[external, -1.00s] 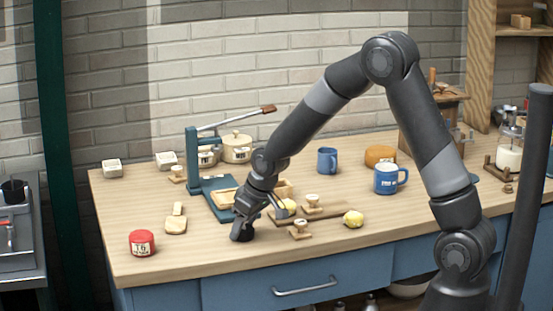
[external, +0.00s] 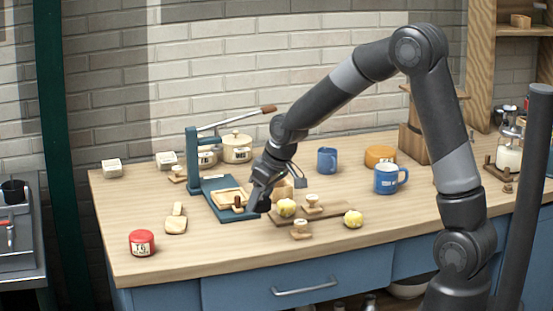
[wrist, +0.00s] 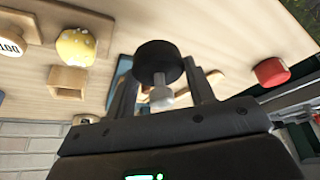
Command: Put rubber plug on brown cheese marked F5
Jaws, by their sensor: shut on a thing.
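My gripper (external: 259,203) is in the air over the front middle of the table, beside the teal press. In the wrist view my gripper (wrist: 162,88) is shut on the rubber plug (wrist: 158,58), a black disc with a pale stem between the fingers. In the external view the plug blends with the dark fingers.
A teal press (external: 193,165) with a long lever stands left of the gripper. Blue mugs (external: 327,160) (external: 386,180) stand to the right. Yellow lumps (external: 353,219) and small wooden stamps (external: 301,230) lie near the front. A red tin-like round (external: 142,242) sits front left.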

